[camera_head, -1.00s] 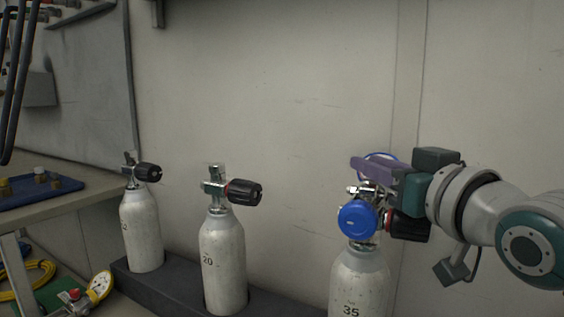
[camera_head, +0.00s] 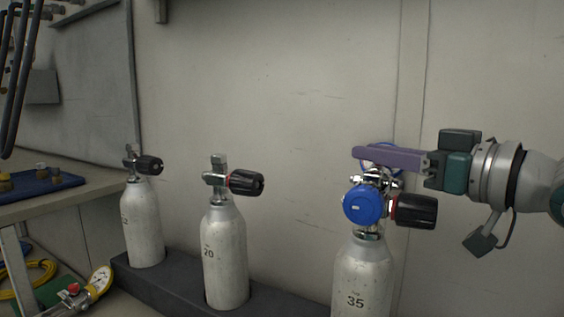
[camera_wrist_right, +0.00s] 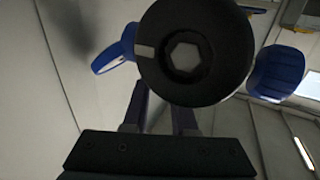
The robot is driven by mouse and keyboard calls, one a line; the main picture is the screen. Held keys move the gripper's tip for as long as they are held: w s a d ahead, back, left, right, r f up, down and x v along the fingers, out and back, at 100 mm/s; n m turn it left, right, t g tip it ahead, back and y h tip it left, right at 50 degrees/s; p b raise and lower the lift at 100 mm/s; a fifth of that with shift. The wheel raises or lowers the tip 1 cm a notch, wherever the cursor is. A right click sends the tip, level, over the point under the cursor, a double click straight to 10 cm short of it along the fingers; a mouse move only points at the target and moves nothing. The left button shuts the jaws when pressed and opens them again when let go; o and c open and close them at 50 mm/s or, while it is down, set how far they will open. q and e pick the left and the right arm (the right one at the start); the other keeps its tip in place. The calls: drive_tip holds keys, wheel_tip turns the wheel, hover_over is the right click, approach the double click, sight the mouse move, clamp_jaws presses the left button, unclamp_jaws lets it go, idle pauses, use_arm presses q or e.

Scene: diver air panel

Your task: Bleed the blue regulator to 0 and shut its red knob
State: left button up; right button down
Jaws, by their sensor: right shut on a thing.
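The blue regulator (camera_head: 362,204), with a round blue cap, is mounted on the valve of the cylinder marked 35 (camera_head: 361,275). A black handwheel (camera_head: 415,211) with a red ring sticks out right of it; it fills the top of the right wrist view (camera_wrist_right: 195,52), with the blue cap to its right (camera_wrist_right: 277,73). My right gripper (camera_head: 366,154) has its purple fingers level across the top of the regulator, above the handwheel. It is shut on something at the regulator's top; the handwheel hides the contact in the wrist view. My left gripper is out of view.
Cylinders marked 20 (camera_head: 225,265) and 12 (camera_head: 143,228), with black handwheels, stand left in a dark rack (camera_head: 185,285). A yellow-rimmed gauge (camera_head: 100,280) with a red knob (camera_head: 73,289) is at lower left. A bench (camera_head: 60,205) carries a blue tray. The wall is close behind.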

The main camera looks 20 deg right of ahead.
drive_tip(key=shift+d+f+n+g+y+b, duration=0.1)
drive_tip(key=shift+n+g+y+b, duration=0.3)
drive_tip(key=shift+n+y, duration=0.35)
drive_tip(key=shift+r+n+g+y, duration=0.3)
drive_tip(key=shift+n+y, duration=0.15)
drive_tip(key=shift+y, duration=0.4)
drive_tip(key=shift+f+n+g+y, duration=0.1)
drive_tip(key=shift+n+g+y, duration=1.2)
drive_tip(key=shift+y, duration=0.5)
drive_tip(key=shift+w+f+n+g+y+b, duration=0.15)
drive_tip(key=shift+n+g+y+b, duration=0.15)
drive_tip(key=shift+n+g+y, duration=0.55)
drive_tip(key=shift+n+g+y+b, duration=0.65)
drive_tip(key=shift+n+g, duration=0.1)
drive_tip(key=shift+g, duration=0.1)
drive_tip(key=c, duration=0.7)
unclamp_jaws()
